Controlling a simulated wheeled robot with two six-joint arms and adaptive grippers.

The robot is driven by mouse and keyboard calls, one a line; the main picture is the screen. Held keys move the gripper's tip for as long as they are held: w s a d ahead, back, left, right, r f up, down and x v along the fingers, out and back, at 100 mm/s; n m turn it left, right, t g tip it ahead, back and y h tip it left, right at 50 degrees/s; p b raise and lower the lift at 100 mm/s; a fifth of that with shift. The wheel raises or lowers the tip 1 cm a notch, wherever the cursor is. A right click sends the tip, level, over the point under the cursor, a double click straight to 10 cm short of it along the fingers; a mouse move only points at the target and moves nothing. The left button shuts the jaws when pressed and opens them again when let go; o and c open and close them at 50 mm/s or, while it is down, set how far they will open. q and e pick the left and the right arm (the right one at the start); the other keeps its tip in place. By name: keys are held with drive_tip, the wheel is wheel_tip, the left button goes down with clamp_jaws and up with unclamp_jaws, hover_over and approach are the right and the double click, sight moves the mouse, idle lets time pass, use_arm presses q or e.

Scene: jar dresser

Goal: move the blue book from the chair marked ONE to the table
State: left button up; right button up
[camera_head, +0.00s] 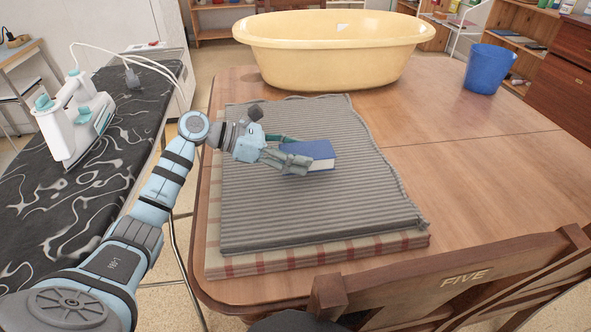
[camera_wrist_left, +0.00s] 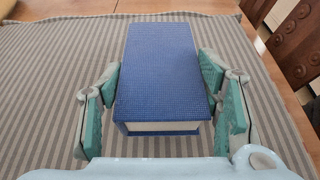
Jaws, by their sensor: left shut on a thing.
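The blue book (camera_head: 308,150) is over the grey striped cloth (camera_head: 300,215) on the wooden table (camera_head: 470,165). Its pale page edge faces the near side. My left gripper (camera_head: 284,151) reaches in from the left and is shut on the book. In the left wrist view the blue book (camera_wrist_left: 160,70) lies between the two teal finger pads of the left gripper (camera_wrist_left: 162,85). I cannot tell whether the book touches the cloth. My right gripper is not in view. No chair marked ONE shows.
A chair marked FIVE (camera_head: 465,279) stands at the near edge. A yellow tub (camera_head: 330,55) and a blue bucket (camera_head: 488,68) are at the back. An iron (camera_head: 75,120) stands on an ironing board (camera_head: 95,185) at left. The table's right side is clear.

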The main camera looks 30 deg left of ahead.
use_arm(q)
wheel_tip(320, 180, down, 4)
drive_tip(key=shift+r+b, duration=0.2)
drive_tip(key=shift+b, duration=0.35)
drive_tip(key=shift+r, duration=0.1)
drive_tip(key=o, duration=1.5)
